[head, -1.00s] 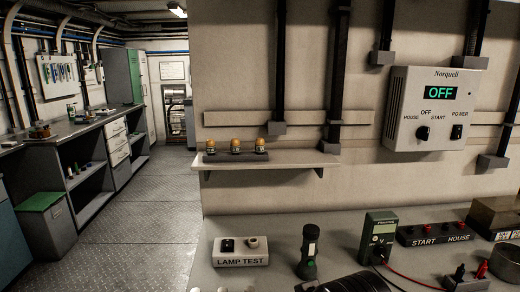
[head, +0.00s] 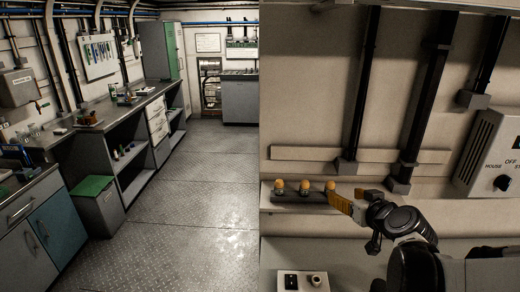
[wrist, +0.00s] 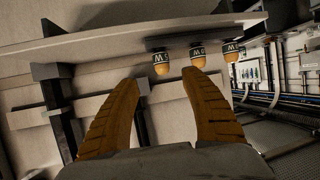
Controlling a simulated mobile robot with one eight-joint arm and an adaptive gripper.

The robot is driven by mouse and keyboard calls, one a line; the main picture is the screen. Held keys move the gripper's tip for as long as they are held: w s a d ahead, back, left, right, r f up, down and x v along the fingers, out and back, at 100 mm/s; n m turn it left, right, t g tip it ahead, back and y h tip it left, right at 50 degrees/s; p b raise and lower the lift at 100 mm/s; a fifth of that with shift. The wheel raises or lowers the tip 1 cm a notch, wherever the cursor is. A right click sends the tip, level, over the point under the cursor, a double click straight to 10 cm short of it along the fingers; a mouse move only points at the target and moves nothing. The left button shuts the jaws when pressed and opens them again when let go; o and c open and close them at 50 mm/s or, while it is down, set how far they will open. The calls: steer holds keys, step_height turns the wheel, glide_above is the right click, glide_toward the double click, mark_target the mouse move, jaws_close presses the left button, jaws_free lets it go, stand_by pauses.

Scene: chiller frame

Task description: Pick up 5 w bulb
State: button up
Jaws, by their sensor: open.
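Three amber bulbs with dark, labelled bases stand in a row on a dark holder on the wall shelf: left (head: 279,187), middle (head: 305,187) and right (head: 331,185) in the head view. The wrist view looks nearly upside down and shows the same bulbs (wrist: 161,64), (wrist: 198,57), (wrist: 229,54). Their labels contain a W; the numbers are too small to read surely. My gripper (head: 352,199) is open and empty, just right of the right bulb in the head view. In the wrist view its orange fingers (wrist: 160,82) spread below the bulb row, apart from it.
The shelf (head: 268,204) is fixed to the wall, with black conduits (head: 361,90) rising behind my arm. A lamp test box (head: 302,281) sits on the bench below. A grey panel (head: 492,155) is at right. Open floor lies left.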

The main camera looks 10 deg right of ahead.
mark_target(332, 190)
steer(key=x, duration=0.2)
steer(key=b+x, duration=0.1)
steer(key=x, duration=0.1)
steer(key=shift+w+d+f, duration=0.2)
steer(key=shift+w+d, duration=0.05)
steer(key=shift+w, duration=0.05)
steer(key=x, duration=0.2)
steer(key=b+x, duration=0.1)
steer(key=x, duration=0.2)
steer(key=shift+w+a+f+b, duration=0.2)
steer(key=shift+w+a+b, duration=0.15)
steer(key=c, duration=1.1)
